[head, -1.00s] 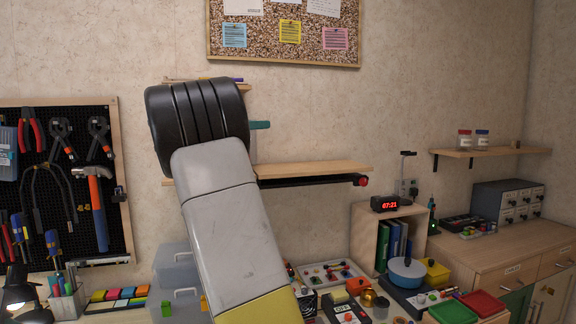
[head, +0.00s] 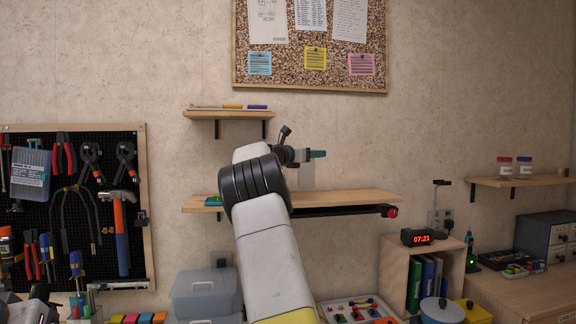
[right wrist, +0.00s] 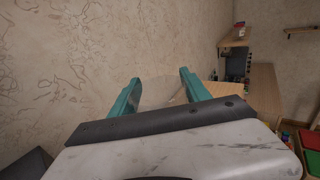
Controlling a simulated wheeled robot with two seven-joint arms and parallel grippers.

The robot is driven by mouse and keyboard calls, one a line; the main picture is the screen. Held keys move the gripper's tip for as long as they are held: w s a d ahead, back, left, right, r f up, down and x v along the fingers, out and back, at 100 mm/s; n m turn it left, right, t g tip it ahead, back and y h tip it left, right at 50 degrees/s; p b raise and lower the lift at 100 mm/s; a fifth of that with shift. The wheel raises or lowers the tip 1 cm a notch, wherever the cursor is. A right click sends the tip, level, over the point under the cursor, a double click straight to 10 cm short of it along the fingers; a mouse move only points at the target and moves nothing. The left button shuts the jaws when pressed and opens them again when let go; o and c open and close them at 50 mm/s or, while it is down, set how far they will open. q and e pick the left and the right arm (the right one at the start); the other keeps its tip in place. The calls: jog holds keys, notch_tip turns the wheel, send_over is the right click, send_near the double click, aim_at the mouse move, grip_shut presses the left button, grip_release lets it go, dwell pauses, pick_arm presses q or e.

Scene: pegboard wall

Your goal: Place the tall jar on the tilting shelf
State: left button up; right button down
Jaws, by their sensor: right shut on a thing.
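The tilting shelf (head: 350,198) is a light wooden board on the wall with a dark bar beneath and a red knob at its right end. My right arm hides part of the shelf's left half. My left gripper is out of view.
A small green and blue thing (head: 213,200) lies on the shelf's left end. A smaller shelf (head: 228,114) with pens is above left. A corkboard (head: 310,78) hangs above. The shelf's right half is clear. A clock (head: 424,237) stands on a cubby below right.

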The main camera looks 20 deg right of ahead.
jog(key=shift+w+d+f, duration=0.1)
jog(key=shift+d+f, duration=0.1)
jog(key=shift+f, duration=0.7)
jog(key=shift+w+d+f, duration=0.1)
jog(key=shift+d+f, duration=0.1)
jog(key=shift+f, duration=0.7)
jog(key=c, duration=0.5)
grip_release()
jog(key=shift+f, duration=0.15)
